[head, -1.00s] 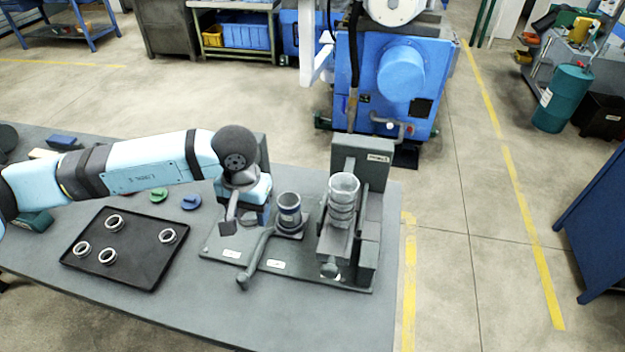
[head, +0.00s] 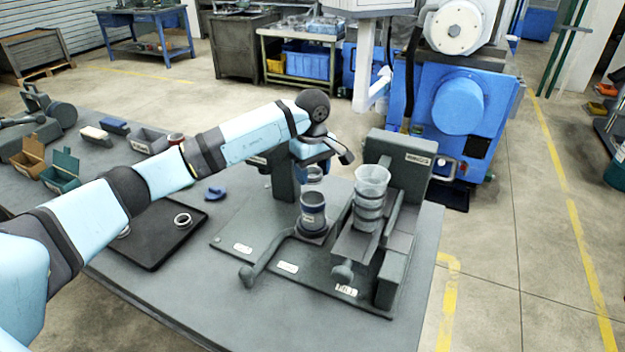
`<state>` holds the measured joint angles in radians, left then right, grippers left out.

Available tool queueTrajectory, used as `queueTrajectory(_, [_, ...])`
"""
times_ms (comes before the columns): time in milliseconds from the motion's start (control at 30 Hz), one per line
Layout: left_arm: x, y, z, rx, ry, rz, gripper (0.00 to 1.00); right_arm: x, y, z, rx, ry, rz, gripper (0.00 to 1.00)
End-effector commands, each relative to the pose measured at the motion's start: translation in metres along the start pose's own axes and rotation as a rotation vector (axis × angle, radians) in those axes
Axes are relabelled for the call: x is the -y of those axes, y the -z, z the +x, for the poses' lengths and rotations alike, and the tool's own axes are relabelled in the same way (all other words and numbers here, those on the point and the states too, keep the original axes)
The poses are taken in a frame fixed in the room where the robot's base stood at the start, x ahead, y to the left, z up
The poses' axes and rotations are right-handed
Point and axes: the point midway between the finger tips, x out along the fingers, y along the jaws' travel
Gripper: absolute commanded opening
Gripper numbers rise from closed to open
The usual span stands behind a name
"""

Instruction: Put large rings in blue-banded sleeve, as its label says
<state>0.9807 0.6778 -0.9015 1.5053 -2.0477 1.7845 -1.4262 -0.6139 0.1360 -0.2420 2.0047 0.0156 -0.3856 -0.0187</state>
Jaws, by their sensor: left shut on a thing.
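My left gripper (head: 315,164) is over the dark sleeve with a blue band (head: 313,212), which stands upright on the fixture plate (head: 240,232). It is shut on a pale metal ring (head: 313,174), held just above the sleeve's mouth; the fingertips are partly hidden by the gripper body. A black tray (head: 160,256) lies to the left, with one ring (head: 183,220) in the open and another ring (head: 123,232) partly behind my arm. The sleeve's label is too small to read. My right gripper is not in view.
A lever (head: 262,262) lies in front. A blue cap (head: 214,193) and small open boxes (head: 62,172) are further left. The front table is clear.

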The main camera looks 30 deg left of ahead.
Motion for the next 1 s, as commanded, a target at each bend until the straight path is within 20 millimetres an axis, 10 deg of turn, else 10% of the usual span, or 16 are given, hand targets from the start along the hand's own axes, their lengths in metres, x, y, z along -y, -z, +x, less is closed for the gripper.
queueTrajectory(1000, [0.000, 0.000, 0.054, 0.000, 0.000, 0.002, 0.28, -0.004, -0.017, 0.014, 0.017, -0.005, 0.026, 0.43])
